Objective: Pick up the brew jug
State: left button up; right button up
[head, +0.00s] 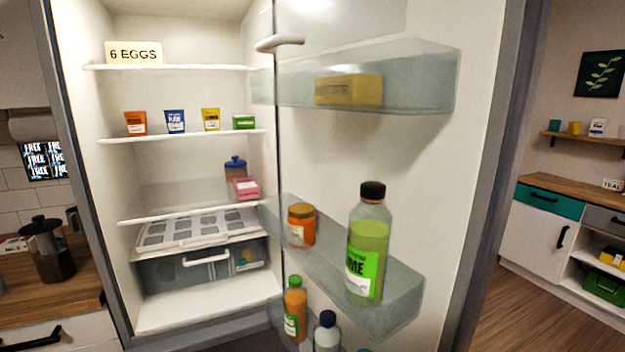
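A dark glass jug with a black lid and a knob on top (48,252) stands upright on the wooden counter (40,300) at the left in the head view. It looks like the brew jug. A dark handle shows at its right side, close to the fridge's left edge. Neither of my grippers is in view.
An open fridge (190,318) fills the middle, with cartons and cups on its shelves. Its open door (420,170) holds a green bottle (368,250) and several other containers. A cabinet (540,225) stands at the right beyond free wooden floor (515,310).

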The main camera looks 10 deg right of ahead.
aim_at(51, 253)
jog(key=i+l+u, duration=0.15)
jog(key=l+u, duration=0.25)
jog(key=l, duration=0.6)
jog(key=l+u, duration=0.45)
jog(key=l, duration=1)
jog(key=k+j, duration=0.1)
jog(key=j, duration=0.3)
jog(key=k+j, duration=0.1)
jog(key=j, duration=0.3)
jog(key=k+j, duration=0.1)
jog(key=j, duration=0.3)
jog(key=i+j, duration=0.2)
jog(key=j, duration=0.2)
jog(key=i+j+z, duration=0.15)
jog(key=j, duration=0.25)
jog(key=i+j, duration=0.2)
jog(key=j, duration=0.2)
jog(key=i+j+z, duration=0.1)
jog(key=j, duration=0.35)
jog(key=i+j, duration=0.2)
jog(key=j, duration=0.2)
jog(key=i+j+z, duration=0.15)
jog(key=j, duration=0.3)
jog(key=i+j, duration=0.15)
jog(key=j, duration=0.3)
jog(key=i+j+z, duration=0.1)
jog(key=j, duration=0.35)
